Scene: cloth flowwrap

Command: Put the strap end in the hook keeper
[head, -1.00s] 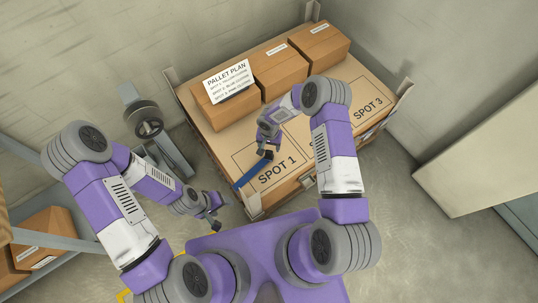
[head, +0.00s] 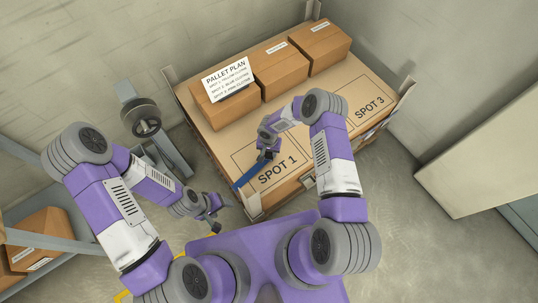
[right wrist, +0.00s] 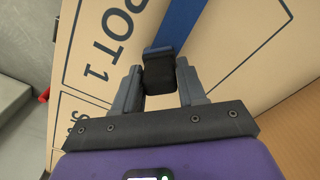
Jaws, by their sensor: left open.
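A blue strap (head: 249,177) runs over the pallet's near left edge beside the SPOT 1 square. Its black strap end (right wrist: 160,75) sits between the fingers of my right gripper (right wrist: 160,92), which look closed against its sides. In the head view the right gripper (head: 267,154) is low over the deck beside SPOT 1 and partly hides the strap end. My left gripper (head: 214,224) is open and empty, off the pallet's near left side. I cannot make out the hook keeper for certain; a small pale fitting (head: 309,181) shows at the pallet's front edge.
The pallet (head: 215,138) has raised corner posts. Several brown boxes (head: 278,72) stand along its back, one bearing a PALLET PLAN sheet (head: 228,79). A grey stand (head: 143,118) is left of the pallet. The SPOT 3 area (head: 370,105) is clear.

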